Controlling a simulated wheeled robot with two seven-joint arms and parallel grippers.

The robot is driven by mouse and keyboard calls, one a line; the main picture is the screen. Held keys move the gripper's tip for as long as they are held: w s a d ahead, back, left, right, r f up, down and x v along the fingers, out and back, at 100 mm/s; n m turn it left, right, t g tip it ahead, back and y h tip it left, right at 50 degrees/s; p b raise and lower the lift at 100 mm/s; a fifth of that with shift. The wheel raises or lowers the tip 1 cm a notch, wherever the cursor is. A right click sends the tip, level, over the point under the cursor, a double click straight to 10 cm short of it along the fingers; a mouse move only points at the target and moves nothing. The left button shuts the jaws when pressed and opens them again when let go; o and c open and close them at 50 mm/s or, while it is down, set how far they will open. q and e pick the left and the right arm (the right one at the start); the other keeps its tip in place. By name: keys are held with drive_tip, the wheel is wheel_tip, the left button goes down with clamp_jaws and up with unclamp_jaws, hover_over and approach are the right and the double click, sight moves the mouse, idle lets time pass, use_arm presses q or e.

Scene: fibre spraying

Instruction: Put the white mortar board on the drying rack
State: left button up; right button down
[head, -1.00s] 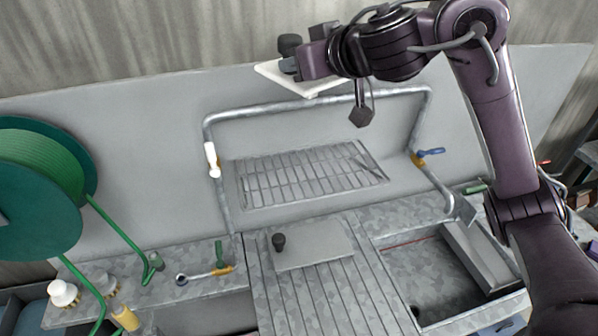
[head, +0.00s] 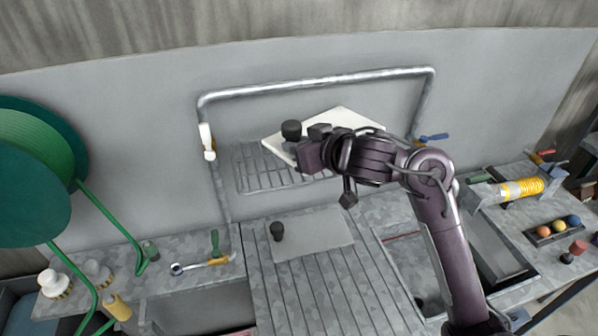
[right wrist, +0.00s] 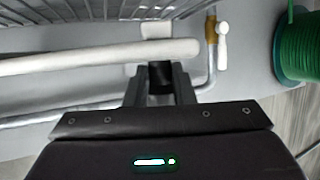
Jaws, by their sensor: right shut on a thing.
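The white mortar board (head: 352,118) is a flat, pale slab with a black knob (head: 291,130). My right gripper (head: 305,141) is shut on the knob and partly hides the board. In the right wrist view the board (right wrist: 90,58) shows nearly edge-on, with the dark knob (right wrist: 160,76) between the fingers. The drying rack (head: 255,170) is a wire grid in front of the grey back panel. The board overlaps the rack's upper right part in the head view; I cannot tell whether they touch. My left gripper is out of view.
A grey pipe frame (head: 320,80) arches around the rack, with a white-handled valve (head: 207,142) at left. A grey board (head: 318,238) with a black knob lies on the slatted drainer. A sink is at right. A green hose reel (head: 35,170) stands at left.

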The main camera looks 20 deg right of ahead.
drive_tip(key=shift+a+f, duration=0.1)
drive_tip(key=shift+f, duration=0.7)
wheel_tip(320, 180, down, 4)
drive_tip(key=shift+r+b, duration=0.2)
drive_tip(key=shift+b, duration=0.35)
drive_tip(key=c, duration=1.3)
unclamp_jaws()
drive_tip(key=shift+o, duration=0.3)
drive_tip(key=shift+s, duration=0.1)
drive_tip(key=shift+s+d+r, duration=0.2)
drive_tip(key=shift+s+r, duration=0.05)
drive_tip(key=shift+s, duration=0.1)
drive_tip(key=p+v, duration=0.1)
drive_tip(key=v, duration=1)
drive_tip(key=shift+p, duration=0.4)
drive_tip(key=shift+s+d+f, duration=0.1)
drive_tip(key=shift+f, duration=0.05)
